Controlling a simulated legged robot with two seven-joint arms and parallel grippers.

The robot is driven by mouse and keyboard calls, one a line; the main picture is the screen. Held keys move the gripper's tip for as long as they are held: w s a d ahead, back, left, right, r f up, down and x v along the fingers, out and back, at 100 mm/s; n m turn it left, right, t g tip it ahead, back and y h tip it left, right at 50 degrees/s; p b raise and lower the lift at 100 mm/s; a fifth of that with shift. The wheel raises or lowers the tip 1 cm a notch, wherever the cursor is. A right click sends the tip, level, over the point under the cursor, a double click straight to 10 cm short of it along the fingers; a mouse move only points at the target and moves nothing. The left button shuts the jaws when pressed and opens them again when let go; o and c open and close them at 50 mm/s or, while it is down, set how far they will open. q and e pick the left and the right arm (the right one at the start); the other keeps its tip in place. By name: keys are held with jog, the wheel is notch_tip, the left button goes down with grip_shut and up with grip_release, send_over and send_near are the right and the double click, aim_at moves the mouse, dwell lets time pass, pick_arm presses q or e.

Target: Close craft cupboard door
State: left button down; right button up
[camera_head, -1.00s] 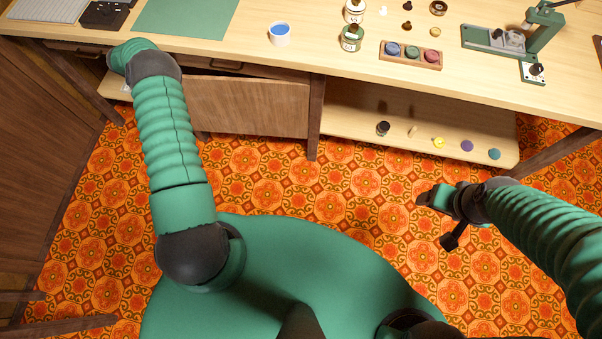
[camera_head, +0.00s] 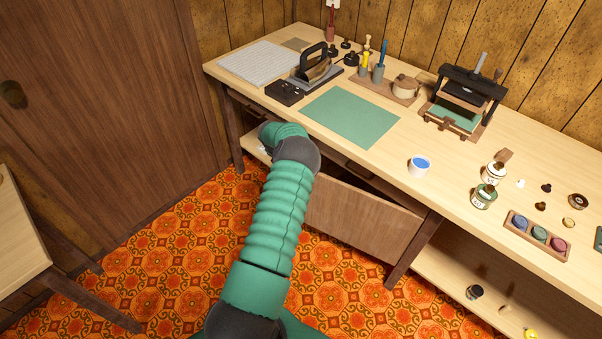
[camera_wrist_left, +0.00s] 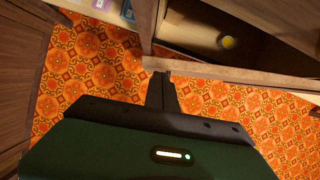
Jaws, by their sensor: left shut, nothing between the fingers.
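The craft cupboard door (camera_head: 362,220) is a brown wooden panel under the long table. It stands ajar, with a dark gap along its top. In the left wrist view its top edge (camera_wrist_left: 235,75) runs across, with the open cupboard interior (camera_wrist_left: 190,30) behind it. My left gripper (camera_wrist_left: 162,92) is shut and empty, with its tips close to the left end of that edge; I cannot tell whether they touch. In the head view my left arm reaches to the door's left end and the gripper is hidden. My right gripper is out of view.
The long table (camera_head: 455,190) above carries a green mat (camera_head: 350,117), a blue-topped cup (camera_head: 419,166), an iron (camera_head: 316,68) and jars. A yellow item (camera_wrist_left: 227,42) lies inside the cupboard. The patterned floor (camera_head: 170,250) before the door is clear. Another table (camera_head: 18,235) stands left.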

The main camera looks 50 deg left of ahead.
pick_arm(q)
jog(key=w+p+v, duration=0.1)
jog(key=v, duration=0.6)
jog(key=s+d+f+n+t+h+b, duration=0.2)
jog(key=s+d+f+n+t+b, duration=0.2)
jog(key=d+f+n+b, duration=0.3)
jog(key=s+d+r+n+t+y+b, duration=0.2)
jog(key=s+n+t+y+b, duration=0.45)
jog(key=n, duration=0.55)
jog(key=w+a+f+g+b, duration=0.1)
jog(key=w+a+b, duration=0.1)
jog(key=w, duration=0.4)
jog(key=w+a+f+b, duration=0.2)
jog(key=w+a+b, duration=0.1)
jog(key=w, duration=0.4)
jog(key=shift+a+g, duration=0.3)
jog(key=shift+g, duration=0.05)
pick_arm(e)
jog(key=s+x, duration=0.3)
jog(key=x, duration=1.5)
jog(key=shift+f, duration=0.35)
pick_arm(q)
jog(key=shift+f, duration=0.1)
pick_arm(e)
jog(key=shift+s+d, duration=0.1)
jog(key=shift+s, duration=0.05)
